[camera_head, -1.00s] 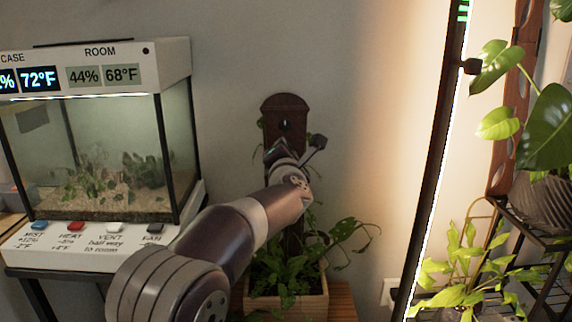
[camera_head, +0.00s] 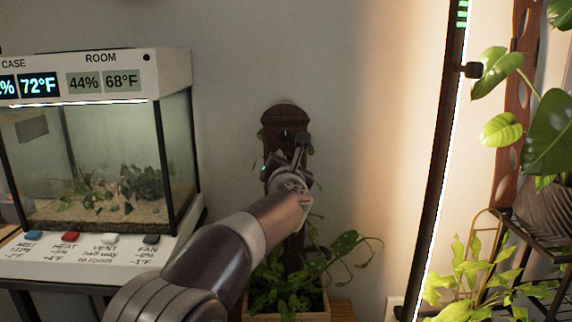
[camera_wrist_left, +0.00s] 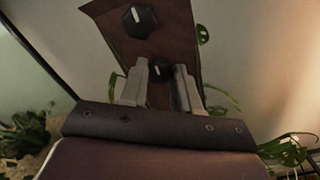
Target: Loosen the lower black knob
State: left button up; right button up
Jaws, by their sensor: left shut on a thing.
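The brown wooden post (camera_head: 285,113) stands against the wall, with its rounded top above my left gripper (camera_head: 288,158). In the left wrist view, the lower black knob (camera_wrist_left: 159,70), with a pale mark, sits between the tips of my left gripper (camera_wrist_left: 161,75), which is shut on it. The upper black knob (camera_wrist_left: 140,19) is above it on the same brown board, clear of the fingers. In the head view my gripper hides the lower knob. My right gripper is not in view.
A glass case (camera_head: 120,170) with colored buttons along its front stands at the left. A planter (camera_head: 290,316) with leafy vines is below my forearm. A tall lit lamp bar (camera_head: 436,170) and plant shelf (camera_head: 545,238) stand at the right.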

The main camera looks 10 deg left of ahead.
pick_arm(q)
jog(key=shift+f, duration=0.1)
jog(key=o, duration=1.1)
jog(key=shift+c, duration=0.2)
jog(key=s+d, duration=0.2)
jog(key=s, duration=1)
jog(key=shift+s+d, duration=0.25)
